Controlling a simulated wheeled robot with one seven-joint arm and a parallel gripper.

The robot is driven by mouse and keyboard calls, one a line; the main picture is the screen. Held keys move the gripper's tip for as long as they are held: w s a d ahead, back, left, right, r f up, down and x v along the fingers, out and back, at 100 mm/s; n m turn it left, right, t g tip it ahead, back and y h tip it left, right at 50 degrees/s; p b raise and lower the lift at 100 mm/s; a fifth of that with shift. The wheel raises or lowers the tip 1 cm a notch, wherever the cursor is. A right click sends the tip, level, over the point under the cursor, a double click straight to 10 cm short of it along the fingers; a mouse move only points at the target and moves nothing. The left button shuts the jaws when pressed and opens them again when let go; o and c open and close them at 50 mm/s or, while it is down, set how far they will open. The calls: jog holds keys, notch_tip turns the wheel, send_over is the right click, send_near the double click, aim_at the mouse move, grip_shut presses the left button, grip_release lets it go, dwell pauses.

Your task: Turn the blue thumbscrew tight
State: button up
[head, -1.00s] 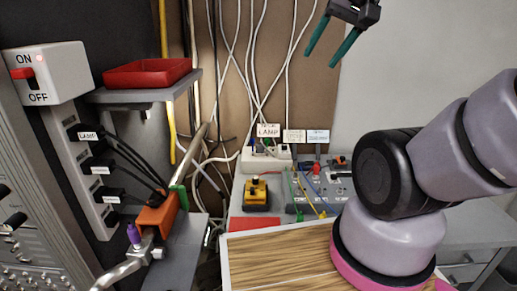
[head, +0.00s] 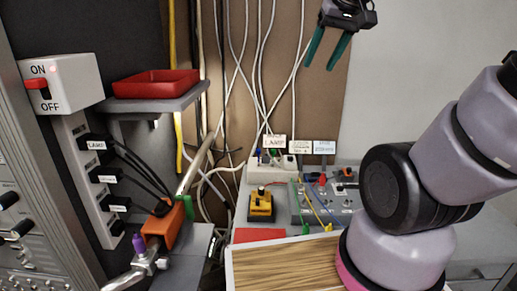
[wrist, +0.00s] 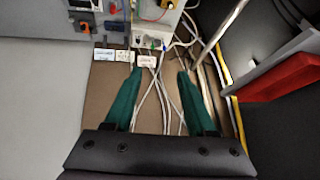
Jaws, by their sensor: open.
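A violet-blue knob (head: 138,243), the nearest match to a blue thumbscrew, stands on a silver clamp (head: 150,264) at the lower left of the head view. The clamp sits around a metal pipe (head: 128,278), beside an orange block (head: 164,228). I cannot tell how tight the knob is. My gripper (head: 320,67), with dark green fingers, is at the top of the head view, far above and right of the knob. It is open and empty, also in the wrist view (wrist: 160,72). The knob is not visible in the wrist view.
A red tray (head: 156,84) rests on a grey shelf above the clamp. An ON/OFF switch box (head: 62,82) and black lamp plugs (head: 104,175) are at the left. White cables hang before the brown board. A yellow-black box (head: 261,206) stands right of the clamp.

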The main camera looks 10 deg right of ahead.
jog(key=w+a+f+n+g+h, duration=0.1)
jog(key=w+a+f+n+g, duration=0.15)
jog(key=w+n, duration=0.8)
jog(key=n+g, duration=0.4)
jog(key=n, duration=1.1)
send_over(258, 151)
notch_tip(258, 151, down, 25)
jog(key=shift+t, duration=0.25)
jog(key=f, duration=0.7)
jog(key=w+f, duration=0.1)
jog(key=f, duration=0.3)
jog(key=shift+d+f, duration=0.2)
grip_shut()
